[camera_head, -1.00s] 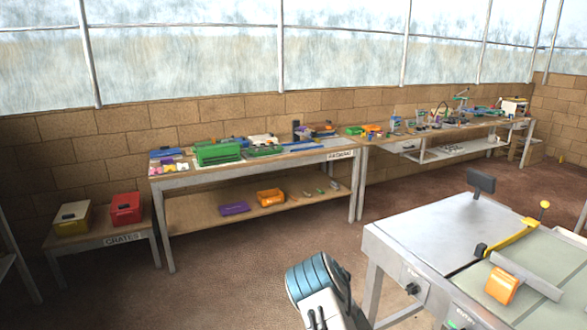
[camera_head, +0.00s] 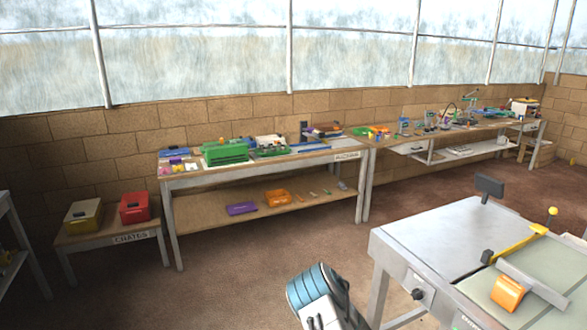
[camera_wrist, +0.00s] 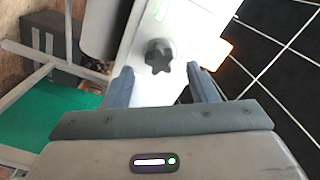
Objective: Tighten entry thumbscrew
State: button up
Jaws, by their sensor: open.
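A dark star-shaped thumbscrew (camera_wrist: 158,57) sits on a pale panel (camera_wrist: 150,90) in the wrist view. My gripper (camera_wrist: 161,72) is open, with one finger left of the thumbscrew and one right of it. Whether the fingers touch it or are level with it in depth, I cannot tell. In the head view a dark knob (camera_head: 418,294) shows on the side of the grey-topped machine (camera_head: 435,232); I cannot tell if it is the same one. My gripper is out of the head view; only part of my arm shows at the bottom.
The machine carries an orange block (camera_head: 508,293) and a yellow lever (camera_head: 525,243). A workbench (camera_head: 265,168) with several coloured items stands along the brick wall. Red (camera_head: 134,208) and yellow (camera_head: 84,215) crates sit on a low stand at left. The floor between is clear.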

jog(key=shift+x, duration=1.6)
jog(key=c, duration=0.9)
jog(key=shift+c, duration=0.2)
jog(key=shift+c, duration=1)
jog(key=shift+m+p, duration=0.55)
jog(key=shift+m, duration=1.25)
jog(key=o, duration=1.1)
jog(key=shift+o, duration=0.2)
